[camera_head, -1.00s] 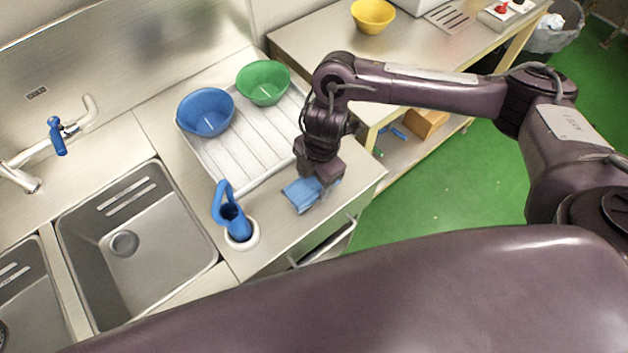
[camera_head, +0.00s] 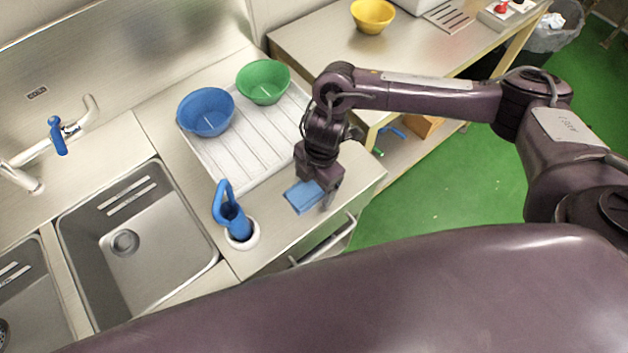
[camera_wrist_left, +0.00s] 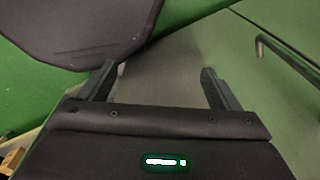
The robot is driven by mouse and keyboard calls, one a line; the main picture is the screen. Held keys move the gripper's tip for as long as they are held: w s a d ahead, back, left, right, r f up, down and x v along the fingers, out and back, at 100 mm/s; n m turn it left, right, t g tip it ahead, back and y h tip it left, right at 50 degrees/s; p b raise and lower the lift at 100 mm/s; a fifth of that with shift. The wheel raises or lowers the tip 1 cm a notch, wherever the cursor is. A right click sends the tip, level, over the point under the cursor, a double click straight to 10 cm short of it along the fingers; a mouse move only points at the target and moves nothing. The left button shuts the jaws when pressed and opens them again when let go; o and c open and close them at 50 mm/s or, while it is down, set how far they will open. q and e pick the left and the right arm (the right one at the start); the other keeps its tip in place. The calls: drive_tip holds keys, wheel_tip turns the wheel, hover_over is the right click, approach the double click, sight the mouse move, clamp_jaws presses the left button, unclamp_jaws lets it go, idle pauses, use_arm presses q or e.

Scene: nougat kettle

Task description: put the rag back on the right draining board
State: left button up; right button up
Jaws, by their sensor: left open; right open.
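The blue rag (camera_head: 303,197) lies flat on the right draining board (camera_head: 268,226), near its front edge and right of the blue jug. My right gripper (camera_head: 324,198) is open just at the rag's right side, low over the board. Whether a finger still touches the rag I cannot tell. My left gripper (camera_wrist_left: 160,88) shows only in the left wrist view. It is open and empty, with a grey surface beyond its fingers.
A blue bowl (camera_head: 205,112) and a green bowl (camera_head: 264,82) sit on the ribbed drainer (camera_head: 240,160). A sink (camera_head: 135,245) lies left. A yellow bowl (camera_head: 372,15) stands on the back table.

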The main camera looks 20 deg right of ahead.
wheel_tip(320, 180, up, 12)
drive_tip(key=d, duration=0.1)
drive_tip(key=shift+w+d, duration=0.3)
drive_tip(key=shift+d, duration=0.05)
idle(0.5)
